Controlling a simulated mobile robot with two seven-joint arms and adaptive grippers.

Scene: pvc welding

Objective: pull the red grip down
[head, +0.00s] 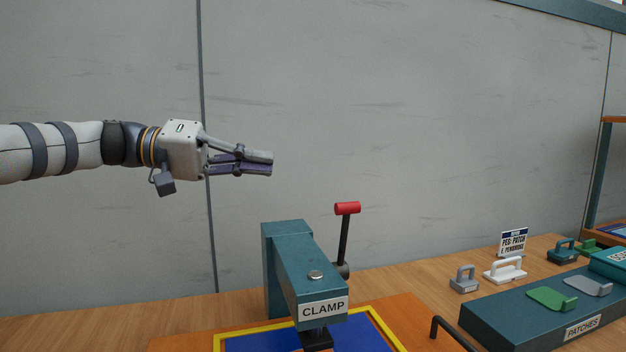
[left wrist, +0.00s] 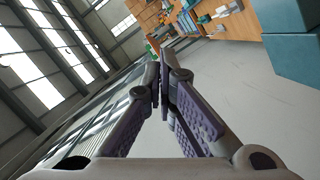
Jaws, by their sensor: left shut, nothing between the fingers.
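The red grip (head: 347,208) tops a black lever that stands nearly upright at the right side of the teal clamp (head: 290,265), labelled CLAMP. My left gripper (head: 270,164) is shut and empty, level, up and to the left of the grip and apart from it. Its closed fingers also show in the left wrist view (left wrist: 160,75). The red grip cannot be made out in the left wrist view. My right gripper is not in view.
Below the clamp is a blue pad with a yellow border (head: 390,326). A teal PATCHES block (head: 490,318) holds a green and a grey patch at the right. Handled blocks, including a white one (head: 505,270), stand behind it. The air around the lever is clear.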

